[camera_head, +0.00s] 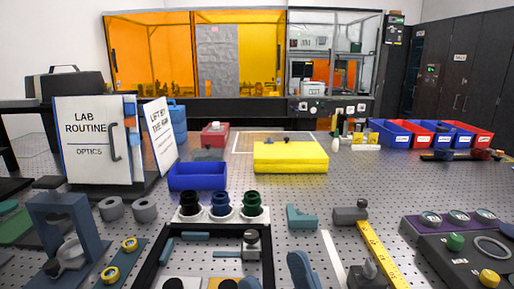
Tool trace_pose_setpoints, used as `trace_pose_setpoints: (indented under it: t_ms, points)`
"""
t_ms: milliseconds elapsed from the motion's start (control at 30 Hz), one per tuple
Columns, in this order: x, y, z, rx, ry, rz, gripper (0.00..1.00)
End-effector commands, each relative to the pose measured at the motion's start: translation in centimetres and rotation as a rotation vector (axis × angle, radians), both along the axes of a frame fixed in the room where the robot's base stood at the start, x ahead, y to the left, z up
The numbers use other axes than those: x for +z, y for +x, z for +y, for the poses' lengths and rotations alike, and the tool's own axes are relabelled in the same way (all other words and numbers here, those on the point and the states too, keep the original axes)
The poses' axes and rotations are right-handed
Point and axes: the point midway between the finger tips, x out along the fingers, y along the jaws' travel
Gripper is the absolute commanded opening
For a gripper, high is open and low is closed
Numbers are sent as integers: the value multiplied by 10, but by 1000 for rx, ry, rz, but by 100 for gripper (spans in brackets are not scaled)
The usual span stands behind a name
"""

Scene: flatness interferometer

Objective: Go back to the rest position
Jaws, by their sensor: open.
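My gripper (275,277) shows at the bottom edge, as two blue finger-like tips that stand apart. It looks open, with nothing seen between the tips. The rest of my arm is out of view. The tips are over the near part of the perforated optics table (290,215), beside the right side of a black frame (164,240). How high they are above the table is hard to tell.
Three dark-capped pots (220,205) stand behind the frame. A blue bin (198,177), a yellow box (290,157) and a lab routine sign (92,140) stand farther back. A yellow ruler strip (383,255) and a dark control panel (460,253) lie at right.

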Motion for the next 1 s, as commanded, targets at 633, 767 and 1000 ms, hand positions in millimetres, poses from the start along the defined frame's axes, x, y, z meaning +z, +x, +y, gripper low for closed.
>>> trace_pose_setpoints:
  t_ms: [633, 767, 1000]
  points:
    - [-137, -166, -127, -471, -191, 719, 64]
    - [-151, -207, -152, -514, -312, 848, 64]
    - [-158, -255, -183, -539, -486, 992, 64]
